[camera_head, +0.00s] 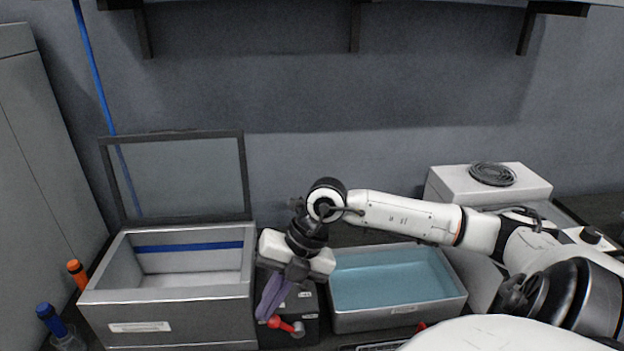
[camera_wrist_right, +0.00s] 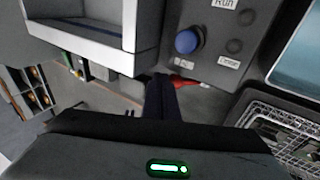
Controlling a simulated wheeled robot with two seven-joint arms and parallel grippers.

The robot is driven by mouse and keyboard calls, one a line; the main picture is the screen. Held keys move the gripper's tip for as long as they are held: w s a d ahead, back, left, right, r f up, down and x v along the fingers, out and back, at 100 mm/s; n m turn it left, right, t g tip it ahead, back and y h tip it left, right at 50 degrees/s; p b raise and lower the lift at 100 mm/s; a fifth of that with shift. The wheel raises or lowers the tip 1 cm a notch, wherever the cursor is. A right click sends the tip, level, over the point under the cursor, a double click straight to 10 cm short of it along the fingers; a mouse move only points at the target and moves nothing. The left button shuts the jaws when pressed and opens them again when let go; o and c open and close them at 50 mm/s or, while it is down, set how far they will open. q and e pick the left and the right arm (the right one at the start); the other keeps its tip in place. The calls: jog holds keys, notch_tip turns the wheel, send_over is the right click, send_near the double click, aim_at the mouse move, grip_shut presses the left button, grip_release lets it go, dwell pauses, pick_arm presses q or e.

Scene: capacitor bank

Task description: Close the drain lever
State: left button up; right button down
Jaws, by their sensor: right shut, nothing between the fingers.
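The red lever (camera_head: 287,325) sits on the front of a dark control box (camera_head: 305,305) between two metal tanks, with its red end at the left. In the right wrist view, part of the red lever (camera_wrist_right: 183,81) shows just beyond my fingertips. My right gripper (camera_head: 267,312) is shut and empty, pointing down, with its purple-grey fingers close above and left of the lever. It also shows in the wrist view (camera_wrist_right: 160,82), where the fingers partly hide the lever. I cannot tell whether they touch it. My left gripper is not in view.
An empty open tank (camera_head: 180,330) with a raised lid stands left. A tank of bluish liquid (camera_head: 395,314) stands right. The box carries a blue button (camera_wrist_right: 187,41). A mesh basket (camera_wrist_right: 285,128) lies at right in the wrist view. Orange- and blue-capped bottles stand far left.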

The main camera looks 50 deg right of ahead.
jog(key=shift+s, duration=0.1)
jog(key=shift+s+d+f+b, duration=0.3)
jog(key=shift+s+d+f, duration=0.2)
jog(key=shift+s+d, duration=0.1)
notch_tip(320, 180, up, 15)
jog(key=d+p, duration=0.2)
jog(key=shift+w, duration=0.35)
